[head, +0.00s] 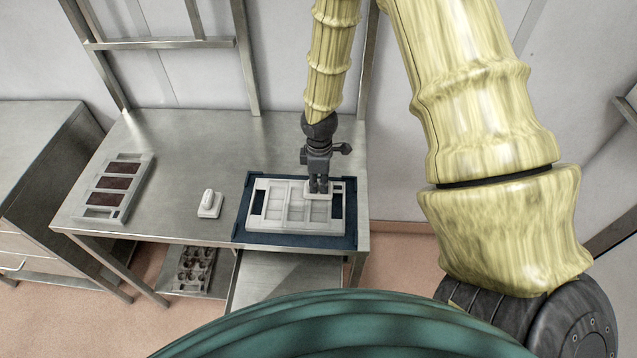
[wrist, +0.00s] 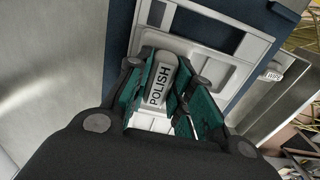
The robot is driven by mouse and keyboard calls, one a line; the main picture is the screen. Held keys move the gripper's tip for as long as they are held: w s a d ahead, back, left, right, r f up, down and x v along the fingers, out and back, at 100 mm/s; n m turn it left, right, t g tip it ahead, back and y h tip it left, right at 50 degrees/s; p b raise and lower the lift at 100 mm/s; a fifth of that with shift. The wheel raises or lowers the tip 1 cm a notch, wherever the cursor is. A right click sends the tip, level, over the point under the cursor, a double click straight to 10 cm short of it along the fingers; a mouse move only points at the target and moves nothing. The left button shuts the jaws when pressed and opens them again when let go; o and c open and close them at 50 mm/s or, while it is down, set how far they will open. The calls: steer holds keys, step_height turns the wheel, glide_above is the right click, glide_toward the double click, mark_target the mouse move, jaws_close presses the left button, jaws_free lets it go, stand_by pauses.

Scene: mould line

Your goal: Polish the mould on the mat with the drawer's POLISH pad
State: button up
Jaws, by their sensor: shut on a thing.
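The mould (head: 283,216), a pale grey frame with several shallow cavities, lies on the dark blue mat (head: 345,240) at the table's right end. My gripper (head: 318,188) points down over the mould's upper right part. It is shut on the handle of a pad marked POLISH (wrist: 160,85), seen between the fingers in the wrist view. The pad's pale base is down at the mould's surface; whether it touches cannot be told. In the wrist view part of the mould (wrist: 205,45) shows beyond the fingers.
A white handled pad (head: 209,204) stands left of the mat. A second mould (head: 113,190) with dark red-brown cavities lies at the table's left end. Below are an open drawer (head: 270,285) and a tray of brown round things (head: 193,270). Bare steel separates the tabletop items.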

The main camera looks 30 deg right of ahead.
steer(key=shift+w+a, duration=0.45)
steer(key=shift+a, duration=0.2)
steer(key=shift+w+a, duration=0.4)
steer(key=shift+a, duration=0.2)
steer(key=shift+a, duration=0.1)
steer(key=shift+w+a, duration=0.85)
steer(key=shift+a, duration=0.3)
steer(key=shift+a, duration=0.1)
steer(key=shift+w+a, duration=0.55)
steer(key=shift+a, duration=0.25)
steer(key=shift+w+a, duration=0.5)
steer(key=shift+a, duration=0.3)
steer(key=shift+w+a, duration=0.55)
steer(key=shift+a, duration=0.25)
steer(key=shift+s+d, duration=0.1)
steer(key=shift+d, duration=0.05)
